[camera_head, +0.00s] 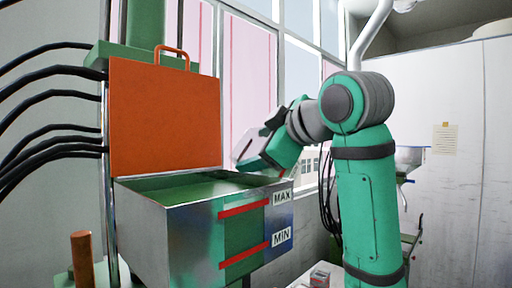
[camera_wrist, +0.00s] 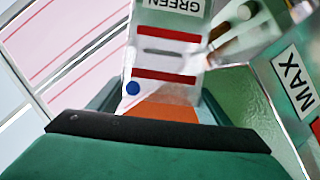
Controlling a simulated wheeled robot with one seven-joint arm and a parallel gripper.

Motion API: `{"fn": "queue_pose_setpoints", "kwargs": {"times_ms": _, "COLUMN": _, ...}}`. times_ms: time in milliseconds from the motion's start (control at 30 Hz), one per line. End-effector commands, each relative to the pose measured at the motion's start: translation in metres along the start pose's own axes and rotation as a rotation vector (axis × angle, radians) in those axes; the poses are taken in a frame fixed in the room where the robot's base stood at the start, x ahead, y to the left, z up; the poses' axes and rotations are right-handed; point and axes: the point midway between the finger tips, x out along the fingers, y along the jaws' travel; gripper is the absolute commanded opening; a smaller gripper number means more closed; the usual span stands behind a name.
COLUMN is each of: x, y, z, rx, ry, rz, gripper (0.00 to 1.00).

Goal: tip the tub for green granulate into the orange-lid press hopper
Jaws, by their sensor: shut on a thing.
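The press hopper (camera_head: 170,235) is a metal box at the left centre of the head view. Its orange lid (camera_head: 165,117) stands upright and open, and green shows inside. My gripper (camera_head: 268,152) is above the hopper's right rim, shut on the tub. The pale tub (camera_head: 248,152) looks tilted toward the hopper's opening; its mouth and contents are hidden. In the wrist view the tub (camera_wrist: 172,48) has a GREEN label, red stripes and a blue dot, between the fingers of my gripper (camera_wrist: 158,106). I cannot tell whether granulate is falling.
Black hoses (camera_head: 55,120) run at the left. A brown-orange cylinder (camera_head: 82,260) stands front left. Another metal hopper (camera_head: 410,157) is behind my arm. Windows line the back.

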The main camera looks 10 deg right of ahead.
Motion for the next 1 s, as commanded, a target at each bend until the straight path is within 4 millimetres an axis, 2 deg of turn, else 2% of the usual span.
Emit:
{"fn": "queue_pose_setpoints", "kwargs": {"times_ms": 233, "x": 0.005, "y": 0.006, "z": 0.012, "rx": 0.293, "ry": 0.002, "rz": -0.122, "gripper": 0.13}}
{"fn": "queue_pose_setpoints", "kwargs": {"times_ms": 600, "x": 0.006, "y": 0.009, "z": 0.014, "rx": 0.351, "ry": 0.001, "rz": -0.145, "gripper": 0.13}}
{"fn": "queue_pose_setpoints", "kwargs": {"times_ms": 1000, "x": 0.012, "y": 0.037, "z": 0.029, "rx": 0.719, "ry": 0.001, "rz": -0.299, "gripper": 0.13}}
